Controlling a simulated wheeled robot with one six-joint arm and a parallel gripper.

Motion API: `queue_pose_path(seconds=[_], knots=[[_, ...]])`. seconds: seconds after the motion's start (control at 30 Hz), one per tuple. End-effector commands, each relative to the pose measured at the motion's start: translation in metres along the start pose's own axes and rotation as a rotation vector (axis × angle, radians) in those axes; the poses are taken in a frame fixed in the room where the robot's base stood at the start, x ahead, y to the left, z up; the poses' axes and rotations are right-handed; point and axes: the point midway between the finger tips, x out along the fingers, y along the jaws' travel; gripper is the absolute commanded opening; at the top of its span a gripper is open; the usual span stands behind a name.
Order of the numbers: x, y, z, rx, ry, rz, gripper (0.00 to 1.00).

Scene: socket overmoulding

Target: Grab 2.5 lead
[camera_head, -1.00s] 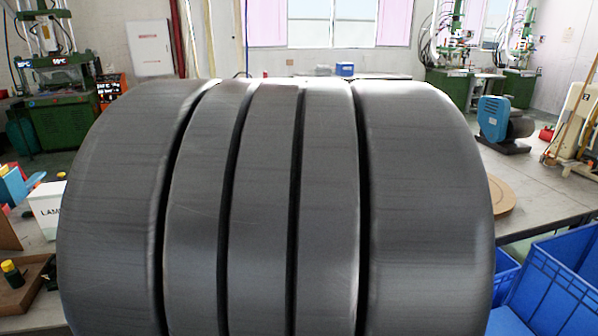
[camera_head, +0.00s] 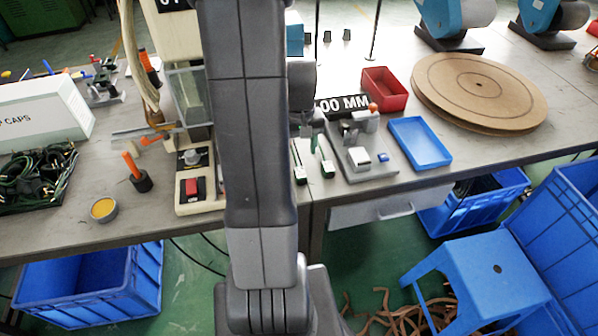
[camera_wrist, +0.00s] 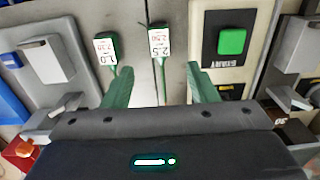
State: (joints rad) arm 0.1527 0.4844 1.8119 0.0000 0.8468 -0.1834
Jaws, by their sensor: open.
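The 2.5 lead is a thin green lead with a white tag reading 2.5 (camera_wrist: 158,42), lying on the grey table in the wrist view. My gripper (camera_wrist: 160,70) is open, its two green fingers pointing towards the tags. The 2.5 lead's thin cable runs between the fingers, nearer the middle, with no visible contact. A second lead, tagged 1.0 (camera_wrist: 105,47), lies to its left, close to the left fingertip. In the head view my arm covers most of the gripper; the green lead ends (camera_head: 327,168) show just right of the arm.
A machine with a green button (camera_wrist: 232,41) stands right of the leads in the wrist view. A grey fixture (camera_wrist: 45,58) stands left. In the head view a blue tray (camera_head: 420,143), red bin (camera_head: 384,90) and round wooden disc (camera_head: 478,90) lie to the right.

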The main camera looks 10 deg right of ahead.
Motion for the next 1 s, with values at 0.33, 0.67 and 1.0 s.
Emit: queue_pose_path(seconds=[0.33,0.67,1.0], knots=[[0.032,0.0,0.001,0.0,-0.001,0.0,0.53],[0.073,-0.001,0.002,0.0,-0.002,0.0,0.53],[0.08,-0.001,0.002,0.0,0.001,0.0,0.53]])
